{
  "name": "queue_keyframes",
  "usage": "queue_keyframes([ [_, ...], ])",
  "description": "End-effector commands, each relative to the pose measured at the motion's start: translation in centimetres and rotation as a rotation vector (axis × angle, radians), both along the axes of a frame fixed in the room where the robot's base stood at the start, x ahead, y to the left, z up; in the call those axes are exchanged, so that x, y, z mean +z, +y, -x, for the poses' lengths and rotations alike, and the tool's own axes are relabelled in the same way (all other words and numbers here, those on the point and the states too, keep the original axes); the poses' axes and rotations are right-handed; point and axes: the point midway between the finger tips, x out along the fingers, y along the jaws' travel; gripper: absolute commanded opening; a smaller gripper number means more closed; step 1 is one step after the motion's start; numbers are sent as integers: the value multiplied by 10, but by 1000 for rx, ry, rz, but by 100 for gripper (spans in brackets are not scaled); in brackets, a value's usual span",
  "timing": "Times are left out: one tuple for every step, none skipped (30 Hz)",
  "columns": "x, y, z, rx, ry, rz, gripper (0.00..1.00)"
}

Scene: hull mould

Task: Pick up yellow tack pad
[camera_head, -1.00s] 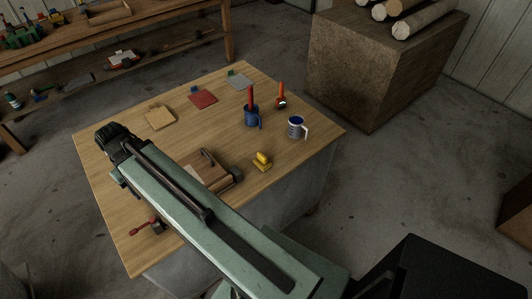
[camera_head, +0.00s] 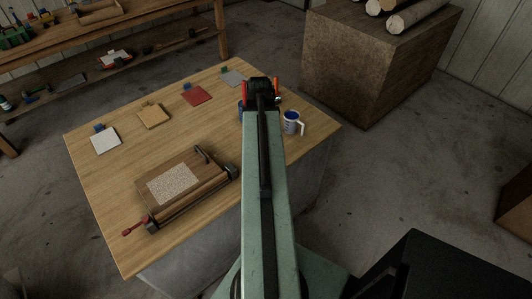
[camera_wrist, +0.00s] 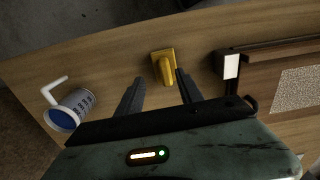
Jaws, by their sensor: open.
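A small yellow tack pad (camera_wrist: 161,54), with a flat square end and a narrower raised part, sits on the wooden table (camera_wrist: 205,38) in the wrist view. My gripper (camera_wrist: 159,77) is open and empty. Its two dark fingers point toward the yellow pad, which shows just beyond and partly between the fingertips, nearer the right finger. I cannot tell the height gap between them. In the head view my arm hides the yellow pad, and my gripper (camera_head: 262,86) is seen from behind over the table's right part.
A white-and-blue mug (camera_head: 291,123) stands right of my arm.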

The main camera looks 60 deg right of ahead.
Motion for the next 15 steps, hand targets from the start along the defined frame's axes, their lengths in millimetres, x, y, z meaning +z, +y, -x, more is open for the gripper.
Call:
queue_keyframes([
  [-7, 0, 0, 0, 0, 0, 44],
  [-5, 0, 0, 0, 0, 0, 44],
  [-4, 0, -1, 0, 0, 0, 44],
  [-5, 0, -1, 0, 0, 0, 44],
  [-7, 0, -1, 0, 0, 0, 44],
  [-11, 1, -1, 0, 0, 0, 44],
  [-15, 2, -2, 0, 0, 0, 44],
  [-20, 2, -3, 0, 0, 0, 44],
  [-27, 4, -4, 0, 0, 0, 44],
  [-33, 5, -4, 0, 0, 0, 44],
  [-38, 6, -5, 0, 0, 0, 44],
  [-46, 7, -6, 0, 0, 0, 44],
  [-51, 7, -6, 0, 0, 0, 44],
  [-55, 6, -6, -1, 0, 0, 44],
  [-58, 6, -6, -1, 0, 0, 44],
])
